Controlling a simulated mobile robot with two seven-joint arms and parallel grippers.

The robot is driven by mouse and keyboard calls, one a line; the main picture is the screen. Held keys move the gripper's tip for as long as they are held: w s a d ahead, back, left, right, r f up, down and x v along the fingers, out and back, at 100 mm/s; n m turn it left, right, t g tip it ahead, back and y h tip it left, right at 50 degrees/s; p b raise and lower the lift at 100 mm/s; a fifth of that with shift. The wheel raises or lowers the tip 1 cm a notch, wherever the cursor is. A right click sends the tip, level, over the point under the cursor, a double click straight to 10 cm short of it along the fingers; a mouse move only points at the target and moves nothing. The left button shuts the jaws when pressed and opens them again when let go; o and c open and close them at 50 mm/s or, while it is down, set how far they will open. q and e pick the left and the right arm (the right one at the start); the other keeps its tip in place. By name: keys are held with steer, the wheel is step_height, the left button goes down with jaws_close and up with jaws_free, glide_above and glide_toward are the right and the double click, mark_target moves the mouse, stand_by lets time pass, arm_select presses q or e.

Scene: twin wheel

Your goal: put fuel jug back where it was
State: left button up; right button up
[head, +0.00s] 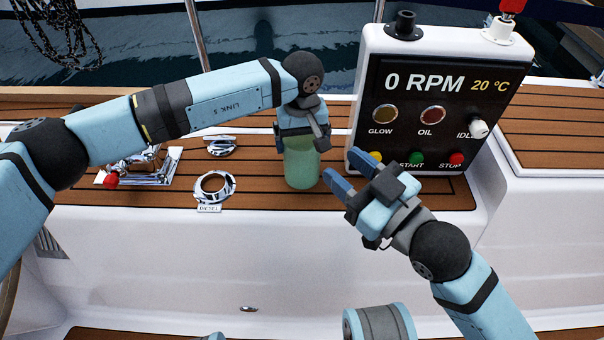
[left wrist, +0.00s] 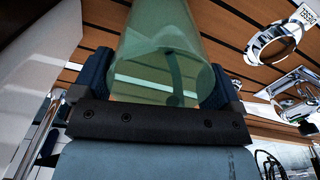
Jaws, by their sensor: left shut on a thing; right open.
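The fuel jug (head: 301,168) is a translucent green cylinder, upright at the wooden deck between the diesel filler and the control panel. My left gripper (head: 303,135) is shut on its upper part, and the wrist hides the top. In the left wrist view the jug (left wrist: 165,55) sits between the two fingers of the left gripper (left wrist: 155,95). I cannot tell whether the jug's base touches the deck. My right gripper (head: 352,172) is open and empty, to the right of the jug and in front of the panel.
The chrome diesel filler ring (head: 214,187) is open, left of the jug; it also shows in the left wrist view (left wrist: 272,42). A chrome cap (head: 221,146) lies behind it. A chrome fitting with a red knob (head: 111,179) is further left. The control panel (head: 435,95) stands close on the right.

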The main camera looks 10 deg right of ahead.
steer(key=shift+f, duration=0.1)
arm_select(q)
steer(key=shift+f, duration=0.3)
steer(key=o, duration=0.8)
arm_select(e)
steer(key=shift+s+f, duration=0.1)
steer(key=shift+f, duration=0.35)
arm_select(q)
steer(key=shift+r, duration=0.15)
step_height(320, 180, up, 14)
steer(key=p, duration=0.5)
steer(key=shift+f, duration=0.25)
arm_select(e)
steer(key=s+m+g, duration=0.1)
steer(key=s+a+m+g+h, duration=0.1)
steer(key=m, duration=0.1)
steer(key=shift+s+a+f+m, duration=0.1)
steer(key=shift+a+m, duration=0.15)
steer(key=shift+m, duration=0.05)
